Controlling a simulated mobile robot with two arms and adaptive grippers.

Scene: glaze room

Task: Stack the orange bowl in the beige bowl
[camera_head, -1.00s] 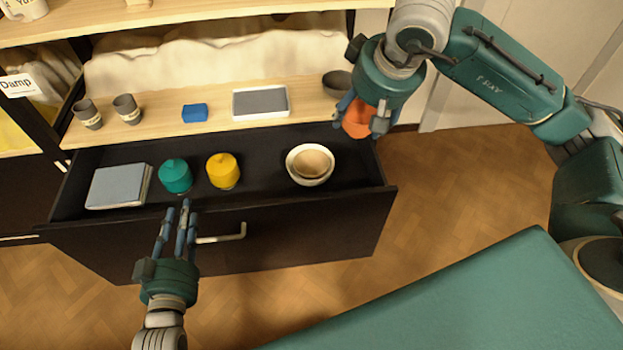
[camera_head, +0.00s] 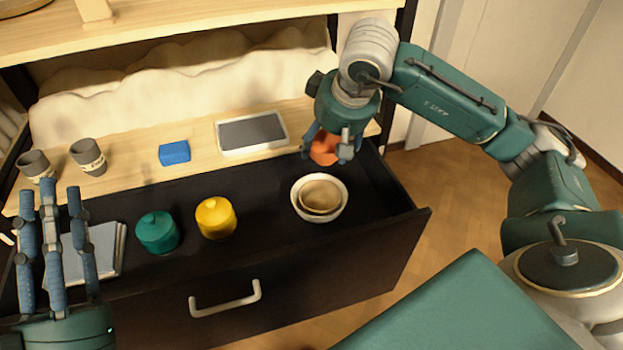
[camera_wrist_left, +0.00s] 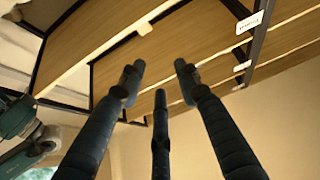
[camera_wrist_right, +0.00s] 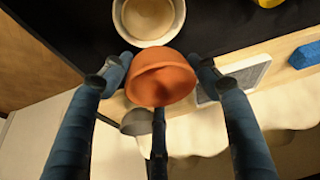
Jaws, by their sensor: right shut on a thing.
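The orange bowl (camera_head: 324,149) is held by my right gripper (camera_head: 333,152) above the back right part of the open drawer. In the right wrist view the orange bowl (camera_wrist_right: 160,80) sits tilted between the fingers. The beige bowl (camera_head: 320,196) rests inside a larger white bowl (camera_head: 298,202) in the drawer, below and just in front of the orange bowl. The beige bowl also shows at the top of the right wrist view (camera_wrist_right: 148,17). My left gripper (camera_head: 50,225) is open and empty at the left, with its fingers pointing up.
The drawer also holds a teal jar (camera_head: 157,232), a yellow jar (camera_head: 216,218) and a grey book (camera_head: 95,252). A blue block (camera_head: 174,153), a framed grey tile (camera_head: 251,132) and two dark cups (camera_head: 88,157) stand on the shelf behind. A dark bowl (camera_wrist_right: 137,122) is partly hidden.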

